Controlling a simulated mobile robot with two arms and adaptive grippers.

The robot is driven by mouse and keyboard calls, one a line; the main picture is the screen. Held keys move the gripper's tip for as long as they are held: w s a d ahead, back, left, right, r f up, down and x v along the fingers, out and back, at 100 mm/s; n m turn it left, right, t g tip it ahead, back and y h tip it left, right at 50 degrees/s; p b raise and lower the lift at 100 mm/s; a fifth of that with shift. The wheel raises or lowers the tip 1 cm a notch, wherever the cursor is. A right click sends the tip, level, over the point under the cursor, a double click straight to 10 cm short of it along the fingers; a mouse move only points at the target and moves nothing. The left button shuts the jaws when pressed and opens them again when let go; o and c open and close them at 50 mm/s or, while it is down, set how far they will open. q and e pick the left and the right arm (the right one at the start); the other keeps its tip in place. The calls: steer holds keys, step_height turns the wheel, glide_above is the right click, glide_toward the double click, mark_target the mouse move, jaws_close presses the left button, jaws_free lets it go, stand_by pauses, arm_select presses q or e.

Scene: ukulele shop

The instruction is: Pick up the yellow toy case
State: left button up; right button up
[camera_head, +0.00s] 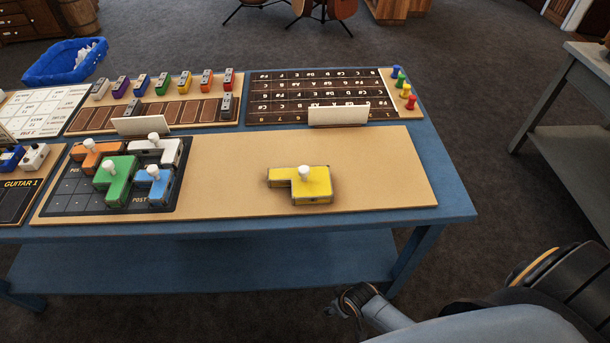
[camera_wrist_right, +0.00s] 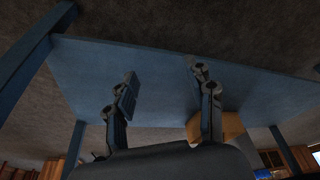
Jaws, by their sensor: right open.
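The yellow toy case (camera_head: 304,186) is an L-shaped block with a white knob on top. It lies on the bare tan board (camera_head: 390,170) on the blue table, apart from the other blocks. My right gripper (camera_head: 345,302) is low in front of the table, below the tabletop level and well away from the case. In the right wrist view its two fingers (camera_wrist_right: 165,85) are spread apart with nothing between them. The yellow case cannot be made out in the wrist view. My left gripper is in neither view.
Green (camera_head: 115,182), blue (camera_head: 155,188), orange (camera_head: 92,158) and white (camera_head: 170,152) blocks sit on a dark grid left of the case. An upright cream card (camera_head: 338,115) stands behind it. The table's front edge (camera_head: 300,228) lies between gripper and case. A grey table (camera_head: 585,95) stands right.

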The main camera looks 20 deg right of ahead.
steer(key=w+a+r+n+t+y+p, duration=0.1)
steer(key=w+a+r+p, duration=0.15)
steer(key=r, duration=0.95)
steer(key=w+a+r+n+y+p, duration=0.1)
steer(key=w+a+r, duration=0.25)
steer(key=r, duration=0.75)
steer(key=w+a+r+n+t+y+p, duration=0.15)
steer(key=w+r, duration=0.25)
steer(key=r, duration=0.8)
steer(key=g+h, duration=0.2)
glide_toward(305, 169)
steer(key=shift+m, duration=0.35)
steer(key=p+x, duration=0.1)
steer(key=x, duration=0.4)
steer(key=shift+d, duration=0.15)
steer(key=shift+w+f+p, duration=0.1)
steer(key=shift+f+p, duration=0.35)
steer(key=x, duration=0.3)
steer(key=p+x, duration=0.1)
steer(key=shift+w+a+f, duration=0.1)
steer(key=shift+a+f, duration=0.05)
steer(key=shift+a, duration=0.2)
steer(key=shift+t, duration=0.25)
steer(key=shift+c, duration=0.2)
